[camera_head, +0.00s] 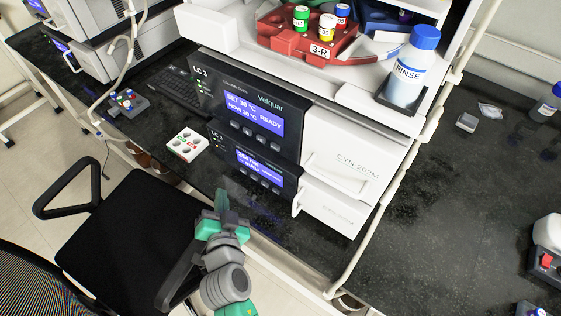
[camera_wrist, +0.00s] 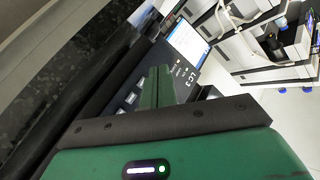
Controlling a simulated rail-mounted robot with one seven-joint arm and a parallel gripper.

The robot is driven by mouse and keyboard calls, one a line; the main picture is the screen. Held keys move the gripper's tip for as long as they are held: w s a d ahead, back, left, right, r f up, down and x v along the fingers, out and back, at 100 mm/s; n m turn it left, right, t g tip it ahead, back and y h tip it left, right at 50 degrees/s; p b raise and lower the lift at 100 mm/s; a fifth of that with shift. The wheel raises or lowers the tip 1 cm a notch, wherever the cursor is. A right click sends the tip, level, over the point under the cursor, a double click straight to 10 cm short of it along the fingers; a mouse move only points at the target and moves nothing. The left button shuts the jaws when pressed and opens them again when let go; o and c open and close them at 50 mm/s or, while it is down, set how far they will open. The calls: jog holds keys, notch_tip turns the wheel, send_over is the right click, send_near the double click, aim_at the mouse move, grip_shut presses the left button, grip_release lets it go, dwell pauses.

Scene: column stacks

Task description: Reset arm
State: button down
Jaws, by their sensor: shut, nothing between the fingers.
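My gripper (camera_head: 222,200) is at the lower middle of the head view, in front of the LC 3 column stack (camera_head: 262,118). Its fingers are shut with nothing between them. In the wrist view the closed green fingers (camera_wrist: 157,87) point toward the dark front panel marked LC 3 (camera_wrist: 185,85). The stack's two blue screens are lit, and the upper one reads READY. I cannot tell how far the fingertips are from the panel.
A black chair (camera_head: 130,235) stands left of my arm. A white tray with coloured dots (camera_head: 187,145) lies on the dark bench (camera_head: 420,240). A red rack (camera_head: 305,40) with capped vials and a RINSE bottle (camera_head: 412,70) sit atop the stack. Bench space at right is mostly clear.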

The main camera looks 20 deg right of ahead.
dwell(0.6)
notch_tip(320, 180, up, 30)
jog(key=s+d+n+t+p, duration=0.1)
jog(key=d+n+t+p, duration=0.1)
jog(key=t+p, duration=0.2)
jog(key=s+r+n+t+y+p, duration=0.1)
jog(key=s+r+n+t, duration=0.1)
jog(key=s+r, duration=0.5)
jog(key=s+r+n+t+p, duration=0.1)
jog(key=s+r+n, duration=0.15)
jog(key=r, duration=0.75)
jog(key=s+r+n+t+y+p, duration=0.1)
jog(key=s+r+n+t, duration=0.1)
jog(key=s+r, duration=0.5)
notch_tip(320, 180, up, 40)
jog(key=w+a+y+p, duration=0.1)
jog(key=p, duration=3.6)
jog(key=shift+w+a+p, duration=0.15)
jog(key=shift+p, duration=0.2)
jog(key=shift+n, duration=0.25)
